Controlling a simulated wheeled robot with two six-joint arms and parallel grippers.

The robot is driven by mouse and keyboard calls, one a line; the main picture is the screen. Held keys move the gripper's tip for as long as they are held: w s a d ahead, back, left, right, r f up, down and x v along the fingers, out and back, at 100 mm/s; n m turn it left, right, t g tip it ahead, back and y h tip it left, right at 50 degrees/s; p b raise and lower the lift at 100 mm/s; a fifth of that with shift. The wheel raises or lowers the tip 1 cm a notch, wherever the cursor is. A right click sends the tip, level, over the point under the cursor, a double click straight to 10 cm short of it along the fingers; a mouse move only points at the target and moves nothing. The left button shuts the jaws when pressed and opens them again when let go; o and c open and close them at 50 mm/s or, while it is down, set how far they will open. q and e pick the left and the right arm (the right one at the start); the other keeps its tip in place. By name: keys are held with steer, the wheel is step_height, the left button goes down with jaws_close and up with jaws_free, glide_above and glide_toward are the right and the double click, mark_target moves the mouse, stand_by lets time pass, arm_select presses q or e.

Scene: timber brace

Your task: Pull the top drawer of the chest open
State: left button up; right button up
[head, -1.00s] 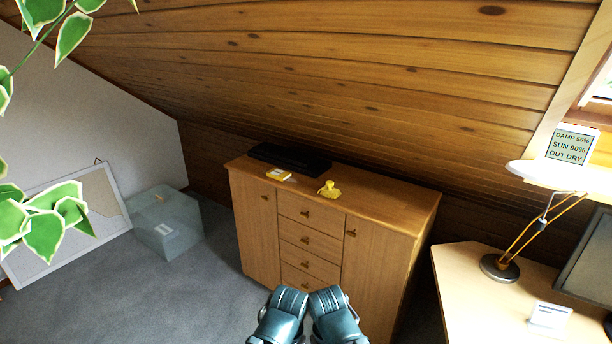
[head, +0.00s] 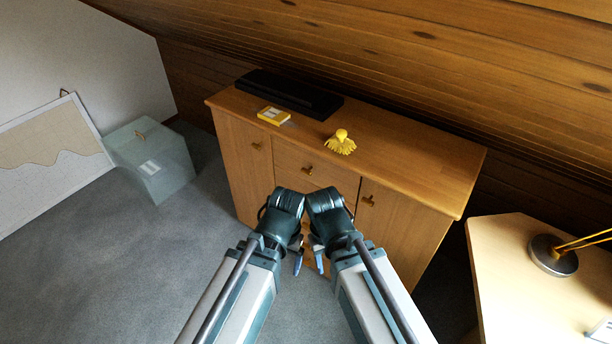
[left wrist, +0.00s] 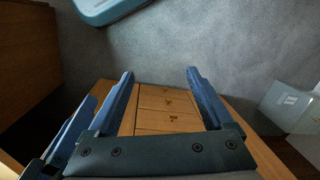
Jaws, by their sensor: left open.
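The wooden chest (head: 400,225) has a middle column of drawers between two doors. Its top drawer (head: 290,172) is closed, with a small brass knob (head: 307,170). My left gripper (head: 298,263) points down in front of the drawer column, below and apart from that knob. In the left wrist view its two fingers (left wrist: 160,72) are spread and empty, with lower drawer fronts (left wrist: 165,104) and knobs beyond them. My right gripper (head: 320,263) hangs close beside it; its jaws are too small to judge. My arms hide most of the lower drawers in the head view.
On the chest top are a black flat box (head: 290,95), a yellow-and-white item (head: 273,116) and a yellow brush-like object (head: 341,143). A desk (head: 510,260) stands right.

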arm_select(q)
step_height(320, 180, down, 20)
steer(key=b, duration=1.7)
steer(key=m+t+h+b, duration=0.3)
steer(key=t+h+b, duration=0.6)
steer(key=t+h, duration=0.45)
glide_toward(305, 173)
steer(key=shift+t+y, duration=0.75)
steer(key=x, duration=0.7)
steer(key=d+x, duration=0.1)
steer(key=x, duration=0.3)
steer(key=shift+s+f, duration=0.2)
steer(key=shift+s, duration=0.2)
